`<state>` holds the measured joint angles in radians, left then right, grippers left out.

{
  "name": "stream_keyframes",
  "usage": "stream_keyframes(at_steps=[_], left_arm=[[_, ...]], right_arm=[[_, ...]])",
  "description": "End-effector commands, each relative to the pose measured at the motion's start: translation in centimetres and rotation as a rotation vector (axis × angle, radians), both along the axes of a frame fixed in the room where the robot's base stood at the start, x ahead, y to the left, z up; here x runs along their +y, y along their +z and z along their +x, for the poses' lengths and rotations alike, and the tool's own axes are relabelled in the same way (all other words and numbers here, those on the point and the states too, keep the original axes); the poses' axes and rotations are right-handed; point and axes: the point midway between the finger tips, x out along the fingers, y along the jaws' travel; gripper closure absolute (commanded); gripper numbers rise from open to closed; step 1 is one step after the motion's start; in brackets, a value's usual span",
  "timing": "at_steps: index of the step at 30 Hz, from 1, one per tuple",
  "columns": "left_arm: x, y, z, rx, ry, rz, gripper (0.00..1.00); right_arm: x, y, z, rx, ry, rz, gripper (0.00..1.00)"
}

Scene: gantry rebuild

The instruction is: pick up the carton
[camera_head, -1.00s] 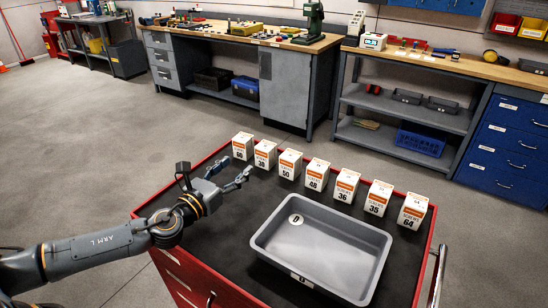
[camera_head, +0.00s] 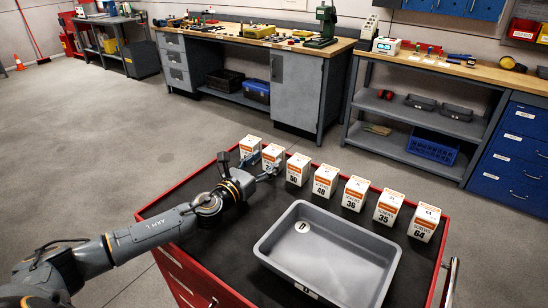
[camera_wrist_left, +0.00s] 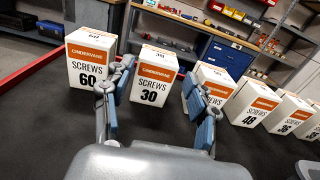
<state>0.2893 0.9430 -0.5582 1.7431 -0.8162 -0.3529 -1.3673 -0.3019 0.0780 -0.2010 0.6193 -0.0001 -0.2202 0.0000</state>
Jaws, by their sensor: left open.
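Several white screw cartons with orange bands stand in a row along the far edge of the cart top. In the wrist view, carton 30 (camera_wrist_left: 153,84) stands straight ahead between my fingers' lines, with carton 60 (camera_wrist_left: 90,67) to its left and another carton (camera_wrist_left: 214,88), partly hidden by my right-hand finger, to its right. My left gripper (camera_head: 263,166) is open and empty, its fingertips close in front of carton 30 (camera_head: 274,152); it also shows in the wrist view (camera_wrist_left: 156,72). I cannot tell whether the fingers touch the carton. My right gripper is not in view.
A grey tray (camera_head: 268,244) lies on the dark cart top, right of my arm. Cartons 50 (camera_head: 298,169), 48 (camera_head: 325,180), 36 (camera_head: 355,193), 35 (camera_head: 388,207) and 64 (camera_head: 424,222) continue the row rightward. A red rim (camera_head: 182,187) edges the cart.

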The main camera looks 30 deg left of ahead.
Motion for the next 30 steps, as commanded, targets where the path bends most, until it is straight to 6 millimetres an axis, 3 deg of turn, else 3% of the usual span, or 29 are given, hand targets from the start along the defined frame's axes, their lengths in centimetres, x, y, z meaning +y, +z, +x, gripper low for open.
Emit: stream_keyframes(at_steps=[13, 23, 30], left_arm=[[-0.2, -0.3, 4.9, -0.001, 0.002, -0.001, 0.42], [-0.3, -0.5, 5.4, 0.0, 0.0, 0.0, 0.42], [-0.3, -0.5, 5.4, 0.0, 0.001, 0.0, 0.9]], right_arm=[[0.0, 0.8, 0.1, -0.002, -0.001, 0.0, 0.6], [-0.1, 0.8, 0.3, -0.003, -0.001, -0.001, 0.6], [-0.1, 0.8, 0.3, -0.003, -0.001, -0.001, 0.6]])
